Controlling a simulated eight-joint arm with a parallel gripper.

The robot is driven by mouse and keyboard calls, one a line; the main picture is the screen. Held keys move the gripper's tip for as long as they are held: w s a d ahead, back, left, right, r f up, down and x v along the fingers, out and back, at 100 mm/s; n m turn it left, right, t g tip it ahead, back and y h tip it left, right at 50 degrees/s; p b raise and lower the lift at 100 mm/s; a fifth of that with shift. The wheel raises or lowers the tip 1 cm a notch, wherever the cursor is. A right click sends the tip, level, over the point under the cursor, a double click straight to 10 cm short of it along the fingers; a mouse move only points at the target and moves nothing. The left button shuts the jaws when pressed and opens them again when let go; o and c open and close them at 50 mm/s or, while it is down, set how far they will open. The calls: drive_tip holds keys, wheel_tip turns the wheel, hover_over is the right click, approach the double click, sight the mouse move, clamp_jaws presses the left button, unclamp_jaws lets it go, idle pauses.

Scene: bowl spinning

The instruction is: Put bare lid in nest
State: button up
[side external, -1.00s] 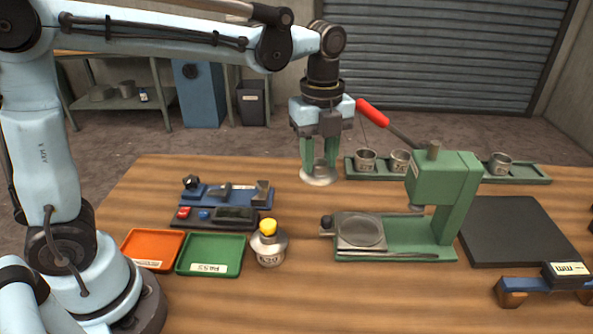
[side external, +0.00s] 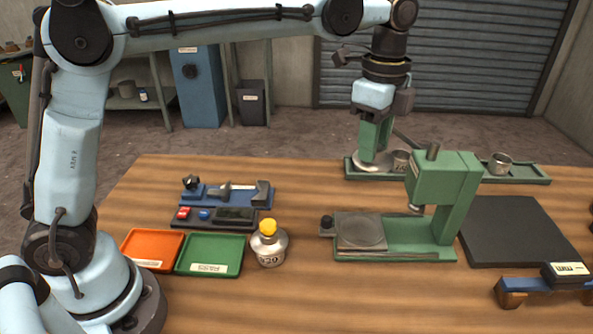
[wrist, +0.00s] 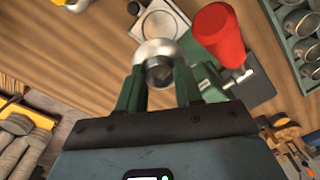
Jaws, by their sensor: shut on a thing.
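My gripper (side external: 374,150) is shut on the bare lid (side external: 367,166), a shiny metal disc with a raised middle. The lid hangs below the green fingers, in front of the rack of cups in the side view. In the wrist view the lid (wrist: 158,48) sits between the fingertips (wrist: 161,76). The round nest plate (side external: 360,231) is on the base of the green press (side external: 445,200), below and nearer the camera than the lid. The nest looks empty in the side view. In the wrist view the nest (wrist: 160,22) shows just beyond the lid, partly covered by it.
The press's red handle (wrist: 218,33) stands close to the lid's right in the wrist view. A green rack (side external: 525,177) with metal cups runs along the back. A yellow-topped weight (side external: 269,247) and green tray (side external: 210,255) lie left of the press.

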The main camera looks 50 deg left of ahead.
drive_tip(key=shift+f, duration=7.9)
drive_tip(key=shift+f, duration=0.3)
drive_tip(key=o, duration=1.1)
wheel_tip(320, 180, up, 8)
